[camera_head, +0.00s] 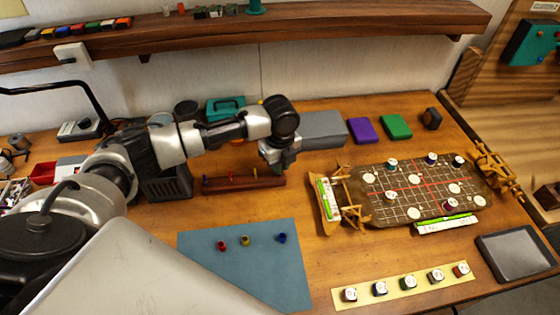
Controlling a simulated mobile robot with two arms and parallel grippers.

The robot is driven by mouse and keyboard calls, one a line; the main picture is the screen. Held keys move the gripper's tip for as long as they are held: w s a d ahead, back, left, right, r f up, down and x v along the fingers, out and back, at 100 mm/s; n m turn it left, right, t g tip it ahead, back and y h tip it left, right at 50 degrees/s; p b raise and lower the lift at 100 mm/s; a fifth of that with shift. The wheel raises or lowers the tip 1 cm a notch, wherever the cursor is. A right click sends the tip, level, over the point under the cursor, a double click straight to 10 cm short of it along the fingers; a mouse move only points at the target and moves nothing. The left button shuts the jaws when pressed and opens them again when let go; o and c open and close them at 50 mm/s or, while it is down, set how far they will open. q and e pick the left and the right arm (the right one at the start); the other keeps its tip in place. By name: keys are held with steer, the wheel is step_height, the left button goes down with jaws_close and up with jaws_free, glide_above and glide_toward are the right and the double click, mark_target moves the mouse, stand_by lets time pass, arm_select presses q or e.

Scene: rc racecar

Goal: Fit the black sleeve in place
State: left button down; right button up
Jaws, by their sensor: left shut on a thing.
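My left gripper (279,168) points down just above the right end of a reddish-brown wooden rack (222,188). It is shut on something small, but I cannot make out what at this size. I cannot clearly pick out the black sleeve; it may be hidden at the fingertips. The rack has small upright pins, one red and one yellowish. On the blue mat (250,278) in front stand a red sleeve (221,245), a yellow sleeve (245,240) and a blue sleeve (282,238), apart from each other. My right gripper is not in view.
A gridded brown board (400,207) with white discs lies at the right. A yellow strip (405,289) with several capped pieces and a dark tray (514,255) lie in front. A grey box (323,130), purple block (366,130) and green block (396,127) stand behind.

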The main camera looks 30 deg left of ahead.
arm_select(q)
steer(key=shift+f, duration=0.7)
steer(key=shift+f, duration=0.15)
steer(key=c, duration=0.7)
jaws_free()
steer(key=shift+r+p, duration=4.45)
steer(key=shift+r, duration=0.15)
steer(key=shift+f, duration=0.15)
